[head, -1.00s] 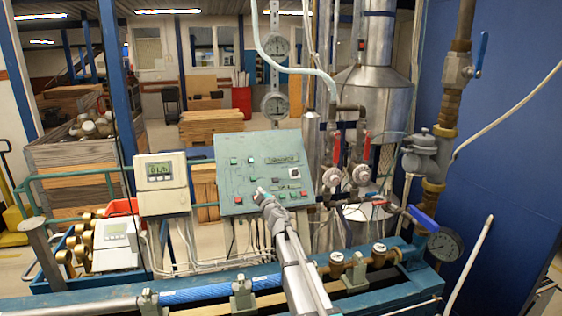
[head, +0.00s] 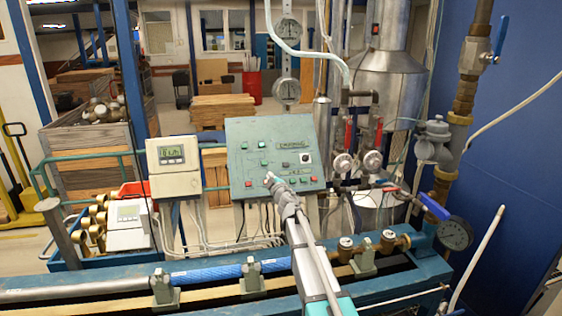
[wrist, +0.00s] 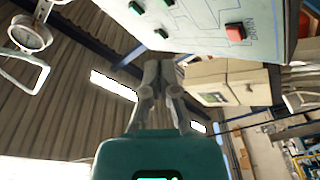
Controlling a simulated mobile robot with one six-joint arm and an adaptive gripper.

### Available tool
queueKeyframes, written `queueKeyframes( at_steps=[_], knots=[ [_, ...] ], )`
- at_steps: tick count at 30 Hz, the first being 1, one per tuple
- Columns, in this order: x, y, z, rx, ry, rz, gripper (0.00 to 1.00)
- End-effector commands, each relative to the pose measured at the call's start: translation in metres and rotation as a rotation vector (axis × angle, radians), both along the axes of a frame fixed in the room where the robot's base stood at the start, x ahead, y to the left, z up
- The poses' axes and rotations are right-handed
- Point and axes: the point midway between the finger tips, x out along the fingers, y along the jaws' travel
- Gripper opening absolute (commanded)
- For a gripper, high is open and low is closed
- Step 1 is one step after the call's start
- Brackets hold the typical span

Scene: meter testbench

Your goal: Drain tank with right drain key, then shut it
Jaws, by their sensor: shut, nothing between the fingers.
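Two valves with upright red levers stand side by side by the steel tank (head: 385,95): a left lever (head: 349,133) and a right lever (head: 378,132). I cannot tell for sure which handle is the right drain key; a smaller red handle (head: 390,189) sits lower down, and a blue lever (head: 434,207) is farther right. My gripper (head: 270,179) is shut and empty, in front of the lower part of the green control panel (head: 245,150), left of the valves. In the wrist view the fingers (wrist: 160,66) are closed together, with the panel (wrist: 265,25) above and no valve showing.
A white display box (head: 174,180) stands left of the panel. A blue pipe (head: 210,275) and brass fittings (head: 388,240) run along the bench below. A round gauge (head: 455,234) sits at the right. A pale hose (head: 305,50) hangs down to the valves.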

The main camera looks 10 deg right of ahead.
Motion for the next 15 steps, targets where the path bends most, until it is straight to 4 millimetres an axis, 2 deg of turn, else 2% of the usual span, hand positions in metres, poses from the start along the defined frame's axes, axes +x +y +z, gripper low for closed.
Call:
queueKeyframes(
  at_steps=[15],
  knots=[
    [-0.0104, 0.0001, 0.0093, 0.0, 0.0, 0.0, 0.0]
  ],
)
